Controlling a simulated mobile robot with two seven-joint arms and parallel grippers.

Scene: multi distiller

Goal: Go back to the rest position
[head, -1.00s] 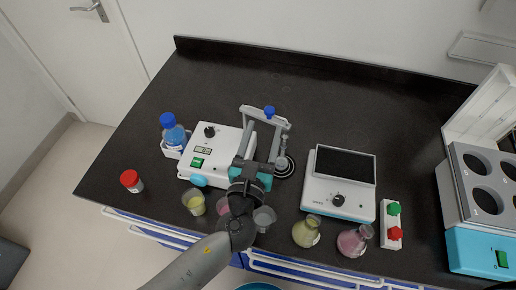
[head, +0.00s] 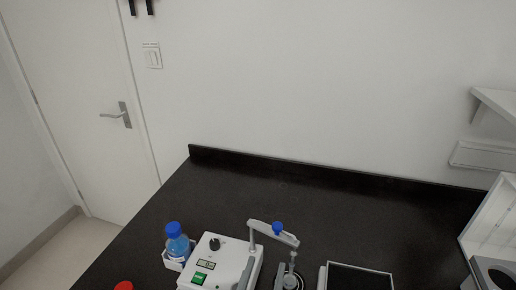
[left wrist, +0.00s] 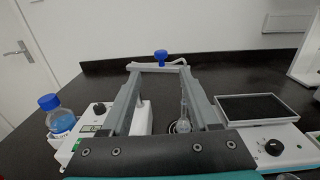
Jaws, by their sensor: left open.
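My left gripper (left wrist: 160,76) is open in the left wrist view, its two grey fingers spread wide with nothing held between them. Beyond its tips is a grey stand arm with a blue knob (left wrist: 161,57); contact with it cannot be told. In the head view this gripper is at most a sliver at the bottom edge, near the white device (head: 222,262). My right gripper is in neither view.
The black bench (head: 330,205) is clear at the back, up to its raised rim. A blue-capped bottle (head: 177,243) stands at left, a red cap (head: 124,286) near it. A device with a dark top plate (head: 358,278) and an open-lidded unit (head: 490,235) are at right.

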